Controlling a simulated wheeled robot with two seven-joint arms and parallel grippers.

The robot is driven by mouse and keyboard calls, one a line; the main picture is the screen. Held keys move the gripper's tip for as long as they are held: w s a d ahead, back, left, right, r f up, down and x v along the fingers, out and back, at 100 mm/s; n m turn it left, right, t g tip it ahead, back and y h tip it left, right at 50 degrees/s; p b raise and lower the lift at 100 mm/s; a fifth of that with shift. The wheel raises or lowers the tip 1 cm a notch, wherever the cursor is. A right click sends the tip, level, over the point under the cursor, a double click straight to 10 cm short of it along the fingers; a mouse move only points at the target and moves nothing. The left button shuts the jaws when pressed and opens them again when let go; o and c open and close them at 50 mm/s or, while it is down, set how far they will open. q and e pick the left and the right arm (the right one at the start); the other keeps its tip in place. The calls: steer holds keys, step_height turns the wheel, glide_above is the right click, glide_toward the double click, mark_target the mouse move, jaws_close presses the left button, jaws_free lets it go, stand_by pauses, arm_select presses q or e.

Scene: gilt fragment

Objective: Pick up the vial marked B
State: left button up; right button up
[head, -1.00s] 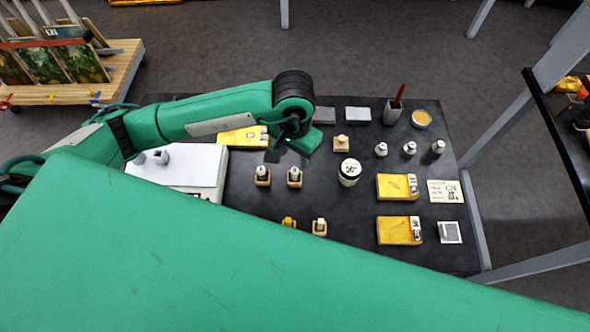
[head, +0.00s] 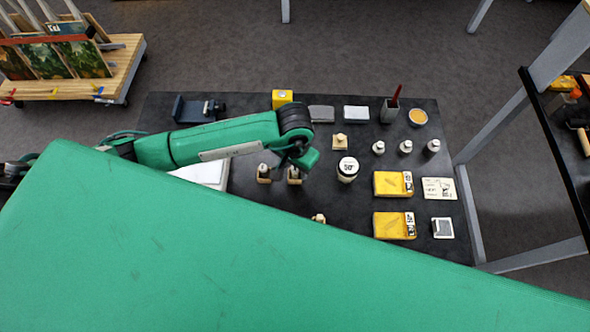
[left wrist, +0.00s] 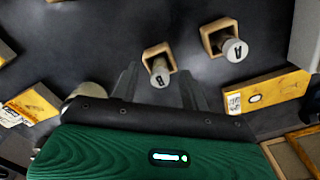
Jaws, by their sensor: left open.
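The vial marked B (left wrist: 159,73) stands in a small wooden block (left wrist: 151,53) in the left wrist view. In the head view it appears to be the right one of two vials (head: 294,172), partly covered by my gripper. My left gripper (left wrist: 160,88) is open and empty, its fingers pointing toward the vial, one on either side of it in the picture. I cannot tell how much height separates them. The vial marked A (left wrist: 234,50) stands in its own block beside B. In the head view my left gripper (head: 296,162) is over the right vial. My right gripper is not in view.
A white-lidded jar (head: 347,169) stands close to the right of the vials. Yellow boxes (head: 393,184) lie farther right on the dark table (head: 455,232). A yellow box (left wrist: 275,90) lies near A. My green arm hides much of the table's left and front.

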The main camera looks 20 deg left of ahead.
arm_select(q)
steer(key=shift+c, duration=0.5)
jaws_close()
steer(key=shift+r, duration=0.15)
